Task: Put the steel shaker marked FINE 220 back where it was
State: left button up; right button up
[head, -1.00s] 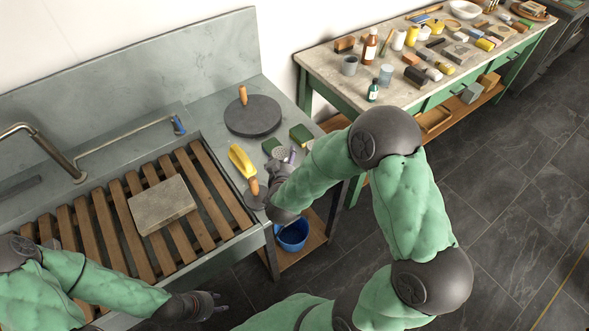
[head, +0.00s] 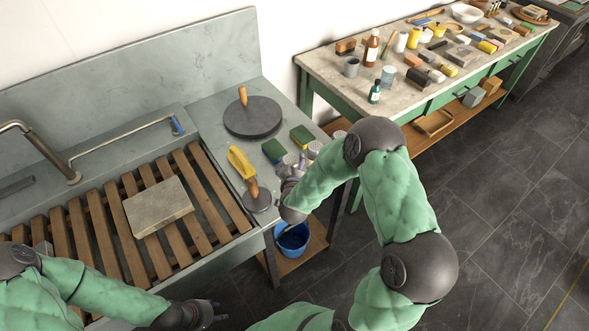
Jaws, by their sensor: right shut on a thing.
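My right gripper (head: 294,168) is shut on a small steel shaker (head: 289,159) at the right end of the stone counter. My fingers and arm cover much of the shaker, and no marking can be read on it. Another steel shaker (head: 313,149) stands close by on the right, and a pale round top (head: 339,135) shows partly behind my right arm. I cannot tell from the lettering which shaker is FINE 220. My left gripper (head: 211,312) is open and empty, low in front of the sink.
A yellow-handled tool (head: 241,163), a small disc with a wooden knob (head: 257,198) and a large dark disc (head: 252,117) crowd the counter. A stone (head: 158,207) lies on the slats; a blue bucket (head: 292,240) stands below.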

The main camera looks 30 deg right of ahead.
jog(key=o, duration=0.8)
jog(key=shift+f, duration=0.15)
jog(key=shift+c, duration=0.2)
jog(key=o, duration=0.4)
jog(key=shift+c, duration=0.2)
jog(key=shift+r, duration=0.2)
jog(key=shift+s+a+r, duration=0.1)
jog(key=shift+s+r, duration=0.05)
jog(key=p+v, duration=0.2)
jog(key=v, duration=0.9)
jog(key=shift+s+p, duration=0.3)
jog(key=shift+a+r, duration=0.1)
